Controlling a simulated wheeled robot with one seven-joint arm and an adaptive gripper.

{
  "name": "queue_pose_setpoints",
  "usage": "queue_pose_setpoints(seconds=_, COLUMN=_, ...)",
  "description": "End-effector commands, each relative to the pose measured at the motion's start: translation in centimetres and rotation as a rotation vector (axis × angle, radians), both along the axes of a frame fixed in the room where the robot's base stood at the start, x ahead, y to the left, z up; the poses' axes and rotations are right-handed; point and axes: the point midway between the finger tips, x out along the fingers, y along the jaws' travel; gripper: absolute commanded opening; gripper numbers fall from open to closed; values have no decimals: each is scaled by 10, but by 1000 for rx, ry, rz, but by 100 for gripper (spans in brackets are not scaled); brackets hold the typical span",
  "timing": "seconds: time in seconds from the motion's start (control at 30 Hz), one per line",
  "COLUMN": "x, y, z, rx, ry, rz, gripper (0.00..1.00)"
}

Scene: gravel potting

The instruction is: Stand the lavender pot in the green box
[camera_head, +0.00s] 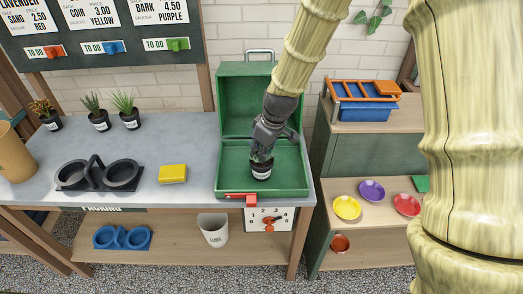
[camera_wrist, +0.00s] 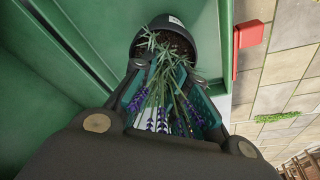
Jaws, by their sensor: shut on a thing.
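The green box (camera_head: 229,178) stands on the bench with its lid (camera_head: 246,96) raised at the back. My gripper (camera_head: 262,156) points down into the box and is shut on the lavender pot (camera_head: 261,171). The pot is dark with a pale label and looks about upright, over the box's floor. I cannot tell whether its base touches the floor. In the wrist view the pot (camera_wrist: 168,36) shows soil, and purple lavender stems (camera_wrist: 160,100) lean back between my fingers. The box's green wall (camera_wrist: 60,60) runs along the left there.
A red latch (camera_head: 242,197) is at the box's front edge. A yellow block (camera_head: 172,174) and a black two-ring holder (camera_head: 97,175) lie on the bench to the left. Several small potted plants stand farther back. A shelf with coloured saucers (camera_head: 347,207) is on the right.

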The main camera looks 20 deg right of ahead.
Motion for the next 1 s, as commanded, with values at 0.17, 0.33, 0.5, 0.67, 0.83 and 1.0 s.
queue_pose_setpoints(seconds=0.17, x=0, y=0, z=-1, rx=0, ry=0, rz=0, gripper=38)
queue_pose_setpoints(seconds=0.33, x=0, y=0, z=-1, rx=0, ry=0, rz=0, gripper=38)
queue_pose_setpoints(seconds=0.5, x=0, y=0, z=0, rx=0, ry=0, rz=0, gripper=38)
queue_pose_setpoints(seconds=0.67, x=-1, y=-1, z=9, rx=0, ry=0, rz=0, gripper=38)
queue_pose_setpoints(seconds=0.83, x=-5, y=-4, z=27, rx=0, ry=-2, rz=0, gripper=38)
queue_pose_setpoints(seconds=1.0, x=-10, y=-8, z=49, rx=0, ry=-2, rz=0, gripper=38)
